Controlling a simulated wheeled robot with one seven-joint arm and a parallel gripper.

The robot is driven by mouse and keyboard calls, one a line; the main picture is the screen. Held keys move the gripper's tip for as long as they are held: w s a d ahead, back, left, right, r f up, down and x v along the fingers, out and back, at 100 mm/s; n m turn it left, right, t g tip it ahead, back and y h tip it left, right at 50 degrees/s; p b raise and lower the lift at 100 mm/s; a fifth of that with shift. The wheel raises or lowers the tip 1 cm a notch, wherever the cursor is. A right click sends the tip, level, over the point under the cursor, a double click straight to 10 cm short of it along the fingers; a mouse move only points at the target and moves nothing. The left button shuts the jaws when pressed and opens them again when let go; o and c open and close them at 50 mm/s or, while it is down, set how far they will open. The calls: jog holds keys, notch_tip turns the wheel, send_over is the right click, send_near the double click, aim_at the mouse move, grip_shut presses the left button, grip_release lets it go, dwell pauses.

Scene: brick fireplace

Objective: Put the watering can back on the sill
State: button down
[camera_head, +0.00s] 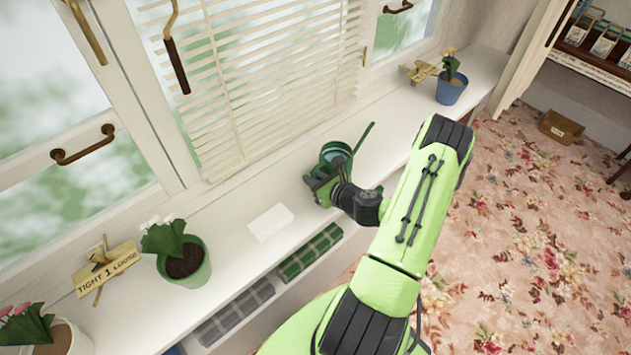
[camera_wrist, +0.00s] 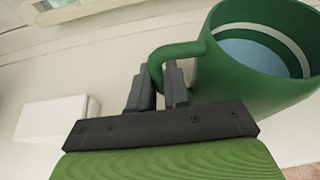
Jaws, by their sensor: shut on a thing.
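The green watering can (camera_head: 336,158) is over the white sill (camera_head: 235,236), near its middle, with its spout pointing up and right in the head view. It also shows large in the wrist view (camera_wrist: 240,75), with a pale blue surface inside it. My gripper (camera_head: 322,184) is shut on the can's handle; in the wrist view the two dark fingers (camera_wrist: 162,82) close around the handle loop. The can looks roughly upright. I cannot tell whether its base touches the sill. My arm hides part of the sill to the right.
A white block (camera_head: 270,223) lies on the sill just left of the can. A green pot with a plant (camera_head: 184,265) and a sign (camera_head: 108,268) stand further left. A blue pot (camera_head: 451,88) stands at the far right end. Blinds (camera_head: 262,80) hang behind the can.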

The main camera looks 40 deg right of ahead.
jog(key=shift+f, duration=0.2)
jog(key=c, duration=1.1)
grip_release()
